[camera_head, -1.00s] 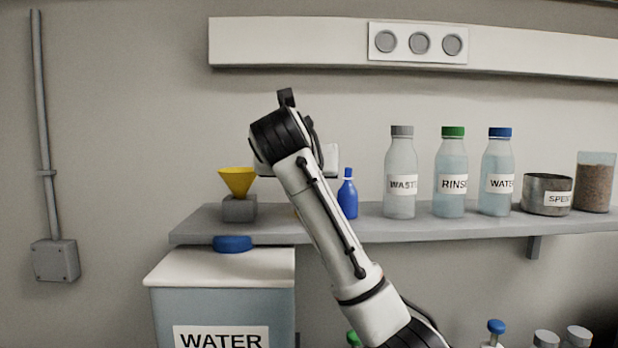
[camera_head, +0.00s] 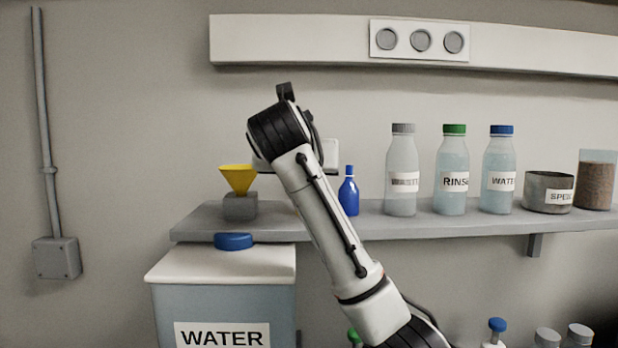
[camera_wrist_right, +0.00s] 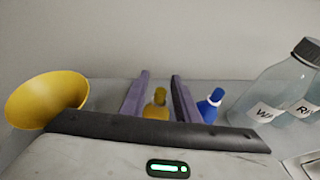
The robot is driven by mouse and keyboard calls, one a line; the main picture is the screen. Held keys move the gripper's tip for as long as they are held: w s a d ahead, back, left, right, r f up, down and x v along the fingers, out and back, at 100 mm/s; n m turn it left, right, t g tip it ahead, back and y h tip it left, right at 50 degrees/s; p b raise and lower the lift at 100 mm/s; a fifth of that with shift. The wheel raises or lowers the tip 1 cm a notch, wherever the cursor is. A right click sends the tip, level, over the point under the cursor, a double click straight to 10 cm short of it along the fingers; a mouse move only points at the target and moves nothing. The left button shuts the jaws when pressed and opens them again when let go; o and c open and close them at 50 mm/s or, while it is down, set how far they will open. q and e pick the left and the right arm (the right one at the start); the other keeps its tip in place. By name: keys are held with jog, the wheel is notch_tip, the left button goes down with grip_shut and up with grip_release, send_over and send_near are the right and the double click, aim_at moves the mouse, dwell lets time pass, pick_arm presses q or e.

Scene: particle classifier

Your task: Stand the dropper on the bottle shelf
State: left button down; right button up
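A small yellow dropper-like bottle (camera_wrist_right: 156,110) shows upright between the fingers of my right gripper (camera_wrist_right: 160,78) in the right wrist view. The fingers are apart, with a visible gap beside the bottle, and look open; its base is hidden by the gripper body. A small blue bottle (camera_head: 348,192) stands upright on the grey shelf (camera_head: 445,227); it also shows just right of the fingers in the wrist view (camera_wrist_right: 210,106). In the head view my right arm hides the yellow bottle and the fingers. My left gripper is not in view.
A yellow funnel (camera_head: 238,180) sits in a grey block (camera_head: 240,207) at the shelf's left end. WASTE (camera_head: 402,170), RINSE (camera_head: 452,170) and WATER (camera_head: 498,171) bottles stand right of the blue bottle. Further right are a metal SPENT pot (camera_head: 548,191) and a brown-filled beaker (camera_head: 597,180).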

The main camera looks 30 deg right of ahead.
jog(key=b+v, duration=0.1)
jog(key=v, duration=1)
jog(key=shift+b, duration=0.4)
